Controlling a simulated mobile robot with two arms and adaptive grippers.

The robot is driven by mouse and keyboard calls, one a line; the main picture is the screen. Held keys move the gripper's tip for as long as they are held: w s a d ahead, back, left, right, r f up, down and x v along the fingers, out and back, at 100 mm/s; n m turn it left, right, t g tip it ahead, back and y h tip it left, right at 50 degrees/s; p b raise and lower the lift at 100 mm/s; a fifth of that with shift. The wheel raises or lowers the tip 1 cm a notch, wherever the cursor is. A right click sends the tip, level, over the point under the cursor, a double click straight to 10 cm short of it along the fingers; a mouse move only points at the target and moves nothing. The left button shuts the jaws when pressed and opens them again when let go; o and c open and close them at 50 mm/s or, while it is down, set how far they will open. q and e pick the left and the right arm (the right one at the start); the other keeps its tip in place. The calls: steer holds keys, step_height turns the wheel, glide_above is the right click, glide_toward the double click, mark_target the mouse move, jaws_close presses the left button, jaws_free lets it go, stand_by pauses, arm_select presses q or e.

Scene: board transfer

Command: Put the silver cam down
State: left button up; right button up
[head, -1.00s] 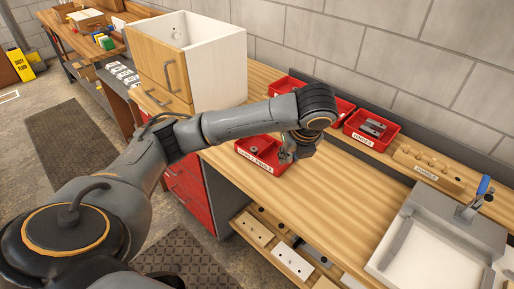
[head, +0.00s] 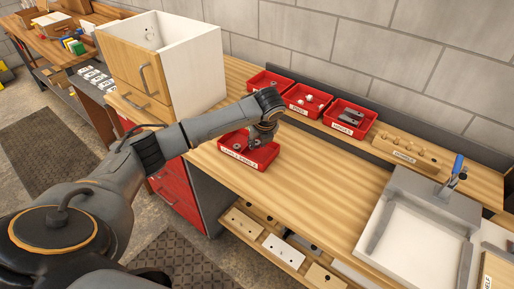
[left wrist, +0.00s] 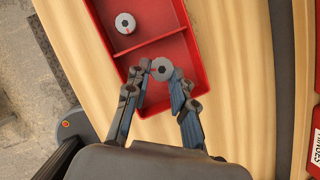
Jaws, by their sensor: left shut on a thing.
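The silver cam (left wrist: 161,69) is a small grey disc with a dark centre and a red mark. My left gripper (left wrist: 161,74) is shut on it, with a fingertip at each side. In the left wrist view the held cam is over the near compartment of a red two-part bin (left wrist: 180,44), close to its divider. I cannot tell its height above the bin floor. A second silver cam (left wrist: 125,23) lies in the far compartment. In the head view my left gripper (head: 256,143) is over the labelled red bin (head: 236,155), and the cam is hard to make out. My right gripper is not in view.
Three red bins stand behind on the bench, one with white pieces (head: 307,98) and one with grey parts (head: 350,116). A wooden block (head: 405,150) and a grey-white fixture (head: 415,235) are at the right. The bench between (head: 310,170) is clear. A cabinet (head: 190,60) stands left.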

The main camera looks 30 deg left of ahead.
mark_target(257, 148)
arm_select(q)
steer(key=shift+w+a+f, duration=0.1)
steer(key=shift+a+f, duration=0.1)
steer(key=shift+f, duration=0.1)
step_height(257, 148, down, 3)
steer(key=shift+f, duration=0.1)
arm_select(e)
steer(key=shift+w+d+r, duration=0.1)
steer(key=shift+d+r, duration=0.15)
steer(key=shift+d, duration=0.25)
arm_select(q)
steer(key=o, duration=0.7)
steer(key=shift+f, duration=0.1)
steer(key=shift+c, duration=0.2)
steer(key=v, duration=1.2)
steer(key=shift+r+b, duration=0.2)
steer(key=shift+b, duration=0.2)
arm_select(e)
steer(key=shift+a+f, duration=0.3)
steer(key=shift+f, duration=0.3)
arm_select(q)
steer(key=shift+a, duration=0.1)
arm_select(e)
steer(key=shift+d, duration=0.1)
